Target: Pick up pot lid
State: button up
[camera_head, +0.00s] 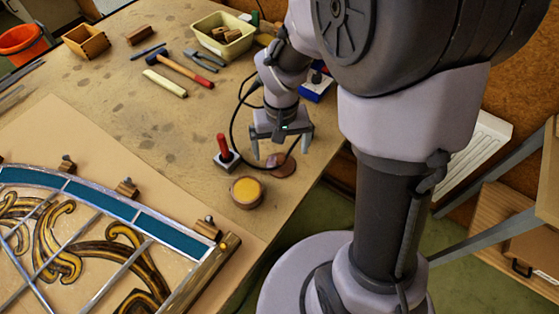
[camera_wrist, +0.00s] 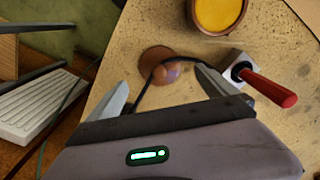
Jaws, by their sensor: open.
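The pot lid is a small brown disc (camera_head: 284,169) with a rounded knob, lying near the table's right edge. It also shows in the wrist view (camera_wrist: 153,56), between and beyond my fingertips. My gripper (camera_head: 281,151) is open and empty, pointing down above the lid and apart from it. It also shows in the wrist view (camera_wrist: 162,80), one finger on either side of the lid. A round brown pot (camera_head: 246,192) with yellow contents stands beside the lid. A dark cable crosses in front of part of the lid in the wrist view.
A red-handled block tool (camera_head: 226,154) stands close left of my gripper. The leaded panel (camera_head: 110,215) fills the lower left. A hammer (camera_head: 186,70), a cream tray (camera_head: 222,34) and a wooden box (camera_head: 86,41) lie farther back. The table between them is mostly clear.

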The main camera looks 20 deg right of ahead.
aim_at(281, 158)
notch_tip(281, 158, down, 4)
jog(key=shift+s+f+b, duration=0.1)
jog(key=shift+f+b, duration=0.15)
jog(key=shift+b, duration=0.8)
jog(key=shift+r, duration=0.15)
jog(key=shift+c, duration=0.3)
jog(key=c, duration=1.4)
jog(key=shift+r, duration=0.1)
